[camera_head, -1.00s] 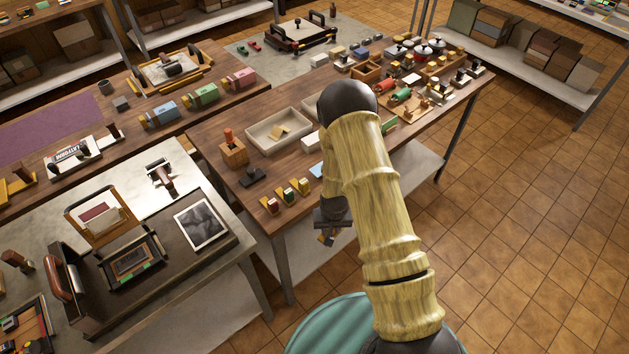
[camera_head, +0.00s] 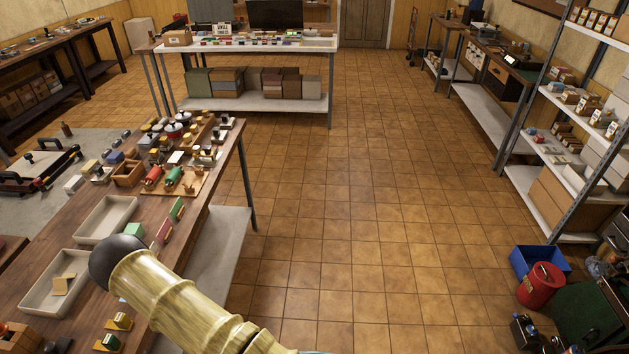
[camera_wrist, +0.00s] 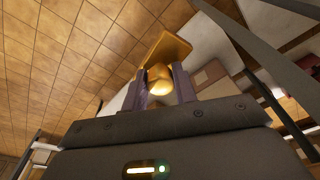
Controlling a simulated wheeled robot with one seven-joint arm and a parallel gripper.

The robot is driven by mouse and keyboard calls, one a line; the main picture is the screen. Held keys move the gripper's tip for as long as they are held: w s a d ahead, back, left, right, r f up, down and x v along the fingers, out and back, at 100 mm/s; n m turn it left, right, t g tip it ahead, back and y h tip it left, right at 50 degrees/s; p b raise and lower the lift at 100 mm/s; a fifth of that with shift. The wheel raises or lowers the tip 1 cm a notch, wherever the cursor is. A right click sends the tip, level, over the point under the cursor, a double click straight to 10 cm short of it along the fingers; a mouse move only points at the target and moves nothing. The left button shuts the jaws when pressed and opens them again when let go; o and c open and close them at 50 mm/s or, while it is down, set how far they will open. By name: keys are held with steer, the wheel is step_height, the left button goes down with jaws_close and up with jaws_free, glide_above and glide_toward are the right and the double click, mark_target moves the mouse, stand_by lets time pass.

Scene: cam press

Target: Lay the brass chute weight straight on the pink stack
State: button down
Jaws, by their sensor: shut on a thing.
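In the wrist view my gripper (camera_wrist: 161,88) is shut on the brass weight (camera_wrist: 166,50), a flat gold-coloured plate with a round knob. The knob sits between the two fingers and the plate extends beyond them, tilted in the picture. The weight is held in the air, with floor tiles behind it. My gripper is out of the head view, where only part of my arm shows. A pink block (camera_head: 162,232) stands by a green one on the table's right edge; I cannot tell whether it is the pink stack.
The wooden table (camera_head: 113,275) carries two pale trays (camera_head: 105,219), several stamps and red and green rollers. A tiled floor lies open in the middle. A shelf rack (camera_head: 560,165), a blue bin (camera_head: 540,262) and a red can (camera_head: 541,286) stand at right.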

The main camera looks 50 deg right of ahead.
step_height(320, 180, down, 8)
steer(key=b, duration=0.7)
steer(key=shift+w, duration=0.1)
steer(key=shift+f, duration=0.1)
